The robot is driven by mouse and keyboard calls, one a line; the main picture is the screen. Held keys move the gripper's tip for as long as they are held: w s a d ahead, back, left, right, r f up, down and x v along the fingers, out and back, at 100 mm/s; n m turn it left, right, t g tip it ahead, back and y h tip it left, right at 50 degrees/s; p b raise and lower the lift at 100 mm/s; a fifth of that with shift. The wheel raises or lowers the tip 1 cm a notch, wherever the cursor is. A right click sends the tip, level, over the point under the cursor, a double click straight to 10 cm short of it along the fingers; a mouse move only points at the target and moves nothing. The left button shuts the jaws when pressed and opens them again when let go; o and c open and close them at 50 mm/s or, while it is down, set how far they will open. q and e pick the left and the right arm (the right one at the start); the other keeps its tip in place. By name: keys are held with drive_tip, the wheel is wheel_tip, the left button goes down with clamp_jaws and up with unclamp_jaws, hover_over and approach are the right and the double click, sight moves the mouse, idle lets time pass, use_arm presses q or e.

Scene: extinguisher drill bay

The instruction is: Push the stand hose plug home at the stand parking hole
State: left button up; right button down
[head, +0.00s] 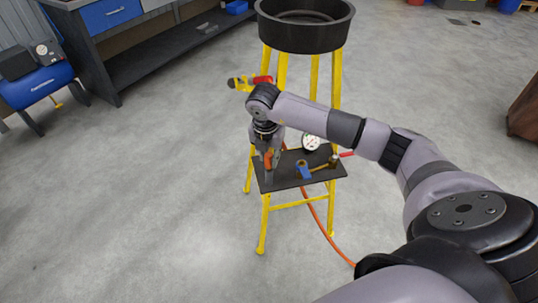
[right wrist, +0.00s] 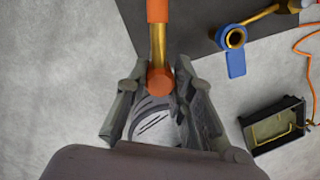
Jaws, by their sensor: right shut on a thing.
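My right gripper (head: 268,165) is over the left part of the stand's dark shelf (head: 285,184). It is shut on an orange and brass piece, seen between the fingers in the right wrist view (right wrist: 159,78); this looks like the stand hose plug. Its brass neck runs from an orange length to a rounded orange end. A blue-collared brass ring (right wrist: 235,38) with an opening sits on the shelf to the right of the gripper, apart from it; it also shows in the head view (head: 303,169). I cannot tell which opening is the parking hole. My left gripper is not in view.
The yellow stand (head: 264,220) carries a round black pan (head: 303,38) above. A gauge (head: 311,142) is beside the gripper. An orange hose (head: 320,218) hangs to the floor. A yellow-red fitting (head: 238,83) is behind. A black box (right wrist: 275,125) shows in the wrist view.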

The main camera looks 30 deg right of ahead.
drive_tip(key=shift+f+b, duration=0.6)
drive_tip(key=shift+f, duration=0.2)
idle(0.4)
drive_tip(key=c, duration=1.3)
unclamp_jaws()
